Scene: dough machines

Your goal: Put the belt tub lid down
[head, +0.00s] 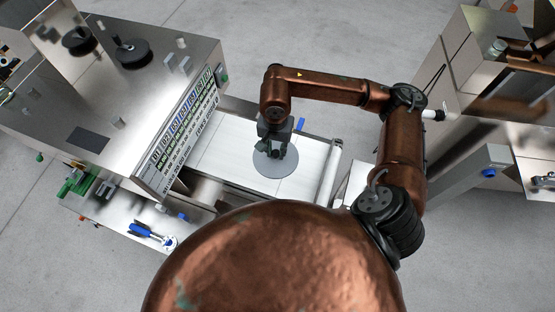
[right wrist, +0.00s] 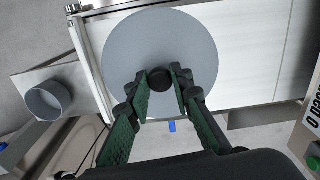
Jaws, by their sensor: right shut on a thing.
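The belt tub lid (head: 268,166) is a flat grey disc with a dark knob, seen over the white belt (head: 225,148) in the head view. In the right wrist view the lid (right wrist: 190,42) fills the upper middle, over the white belt surface (right wrist: 245,50). My right gripper (head: 277,151) is above the lid, and in the right wrist view its green-padded fingers (right wrist: 160,82) are shut on the black knob at the lid's near part. I cannot tell whether the lid touches the belt. My left gripper is not in view.
A steel machine with a button panel (head: 183,132) stands left of the belt. A roller (head: 330,172) lies at the belt's right end. A blue-handled tool (head: 150,233) lies on a steel ledge at lower left. A grey round cup (right wrist: 48,98) shows in the right wrist view.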

